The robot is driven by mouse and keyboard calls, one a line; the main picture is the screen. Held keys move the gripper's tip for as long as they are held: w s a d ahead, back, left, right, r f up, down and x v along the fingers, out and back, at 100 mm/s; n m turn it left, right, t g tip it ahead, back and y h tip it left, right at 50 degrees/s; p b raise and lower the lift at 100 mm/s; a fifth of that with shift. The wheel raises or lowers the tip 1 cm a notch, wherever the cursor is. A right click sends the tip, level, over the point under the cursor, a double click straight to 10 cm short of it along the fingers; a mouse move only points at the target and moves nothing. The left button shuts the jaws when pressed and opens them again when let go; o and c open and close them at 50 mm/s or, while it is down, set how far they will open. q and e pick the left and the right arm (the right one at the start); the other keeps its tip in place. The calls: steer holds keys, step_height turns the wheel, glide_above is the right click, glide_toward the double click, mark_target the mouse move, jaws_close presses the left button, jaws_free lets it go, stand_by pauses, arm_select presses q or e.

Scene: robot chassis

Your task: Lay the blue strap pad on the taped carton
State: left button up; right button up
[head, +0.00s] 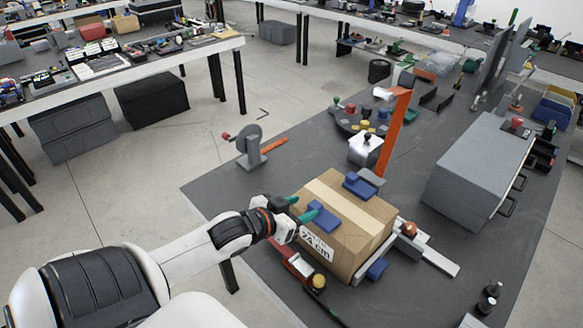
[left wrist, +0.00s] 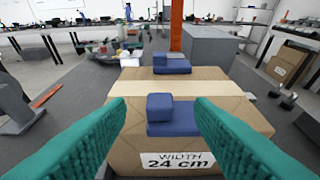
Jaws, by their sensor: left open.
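The taped carton (head: 345,222) is a brown box with a pale tape band and a "WIDTH 24 cm" label; it also shows in the left wrist view (left wrist: 100,135). One blue strap pad (head: 324,218), with a raised block, lies on its near top edge above the label, also in the left wrist view (left wrist: 172,127). A second blue pad (head: 360,187) lies at the far top edge, also in the left wrist view (left wrist: 172,66). My left gripper (head: 302,208) is open, its green fingers on either side of the near pad with visible gaps. My right gripper is out of view.
The carton sits on a dark grey table (head: 290,165) among clamp-like fittings. A blue block (head: 377,268) is low beside it. An orange post (head: 394,135) stands behind, and a grey cabinet (head: 475,165) to the right. A grey stand (head: 250,147) is at the left edge.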

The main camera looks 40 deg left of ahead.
arm_select(q)
steer(key=shift+v, duration=1.25)
